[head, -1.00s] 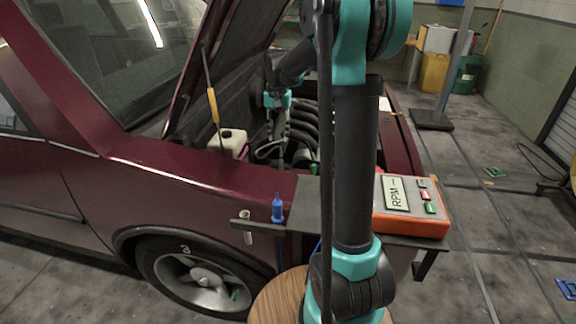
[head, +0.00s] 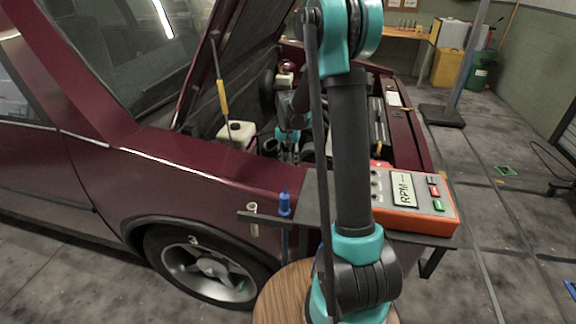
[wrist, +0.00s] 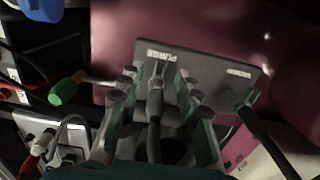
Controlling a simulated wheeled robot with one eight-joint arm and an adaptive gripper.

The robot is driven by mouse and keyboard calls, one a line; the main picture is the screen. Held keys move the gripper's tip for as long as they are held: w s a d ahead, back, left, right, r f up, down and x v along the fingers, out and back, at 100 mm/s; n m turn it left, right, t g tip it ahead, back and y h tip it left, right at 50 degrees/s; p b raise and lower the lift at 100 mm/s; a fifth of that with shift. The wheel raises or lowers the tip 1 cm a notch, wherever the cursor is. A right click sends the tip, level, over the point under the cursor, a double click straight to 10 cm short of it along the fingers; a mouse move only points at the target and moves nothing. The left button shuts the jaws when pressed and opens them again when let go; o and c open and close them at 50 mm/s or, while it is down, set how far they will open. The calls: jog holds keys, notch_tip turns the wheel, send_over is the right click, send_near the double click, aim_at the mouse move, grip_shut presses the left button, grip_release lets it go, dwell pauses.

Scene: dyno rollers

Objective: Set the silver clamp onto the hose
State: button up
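In the wrist view my gripper (wrist: 157,88) has its two green-and-grey fingers spread apart. A dark hose-like piece (wrist: 154,135) runs between them, with a small grey pronged part (wrist: 157,76) at its upper end. I cannot tell whether this part is the silver clamp, and no clamp is clearly held. There appears to be a gap on each side of it. The fingers lie in front of a grey labelled plate (wrist: 215,75). In the head view my gripper (head: 288,154) is low in the engine bay, too small to read.
A second dark line with a green end (wrist: 246,108) meets the plate at right. A green-handled tool (wrist: 64,91) lies left. The open-bonneted maroon car (head: 200,175) holds a white reservoir (head: 236,132).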

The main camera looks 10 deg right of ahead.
jog(key=shift+f, duration=0.85)
jog(key=shift+c, duration=0.2)
grip_shut()
